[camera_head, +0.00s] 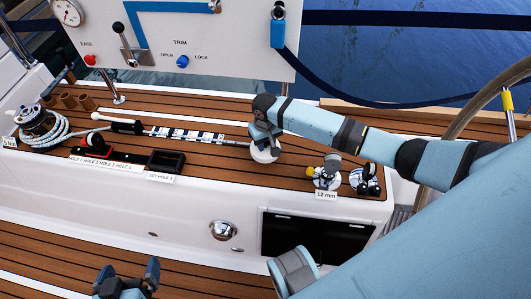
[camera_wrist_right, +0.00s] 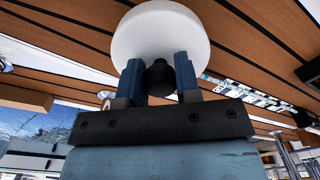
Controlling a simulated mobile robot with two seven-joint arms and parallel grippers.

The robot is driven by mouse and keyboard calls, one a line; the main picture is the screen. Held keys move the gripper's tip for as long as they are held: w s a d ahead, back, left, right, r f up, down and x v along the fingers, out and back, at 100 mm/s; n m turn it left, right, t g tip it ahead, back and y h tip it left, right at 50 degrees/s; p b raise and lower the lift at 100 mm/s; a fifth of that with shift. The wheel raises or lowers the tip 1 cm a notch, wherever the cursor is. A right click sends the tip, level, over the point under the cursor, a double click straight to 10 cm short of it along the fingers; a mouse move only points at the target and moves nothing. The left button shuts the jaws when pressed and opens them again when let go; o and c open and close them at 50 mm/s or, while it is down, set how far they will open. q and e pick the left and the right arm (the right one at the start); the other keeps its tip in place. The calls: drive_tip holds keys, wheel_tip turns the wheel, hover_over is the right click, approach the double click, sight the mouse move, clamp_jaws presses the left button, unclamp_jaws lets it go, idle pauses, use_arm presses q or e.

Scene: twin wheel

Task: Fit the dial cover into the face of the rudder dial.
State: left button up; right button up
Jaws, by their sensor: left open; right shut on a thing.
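The dial cover, a white round disc with a black knob, shows under my right gripper in the head view (camera_head: 265,154) and large in the right wrist view (camera_wrist_right: 160,32). My right gripper (camera_head: 263,138) is shut on its knob, with a finger on each side (camera_wrist_right: 158,78). The disc is over the teak top; I cannot tell whether it touches. A round white dial (camera_head: 68,12), seemingly the rudder dial, is at the upper left of the white panel, partly cut by the picture edge. My left gripper (camera_head: 128,274) is open and empty at the bottom.
The white panel (camera_head: 215,45) carries levers and buttons. A winch with rope (camera_head: 38,122) stands at the left. A black tray (camera_head: 165,160), a striped rod (camera_head: 185,134) and a red-and-black tool lie mid-deck. Small fittings (camera_head: 327,172) stand at right. A dark rope hangs behind.

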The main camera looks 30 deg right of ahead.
sight(266, 151)
drive_tip(key=shift+f, duration=0.35)
wheel_tip(266, 151, down, 4)
drive_tip(key=shift+r, duration=0.2)
drive_tip(key=shift+f, duration=0.1)
drive_tip(key=shift+f, duration=0.1)
drive_tip(key=o, duration=0.9)
drive_tip(key=shift+f, duration=0.1)
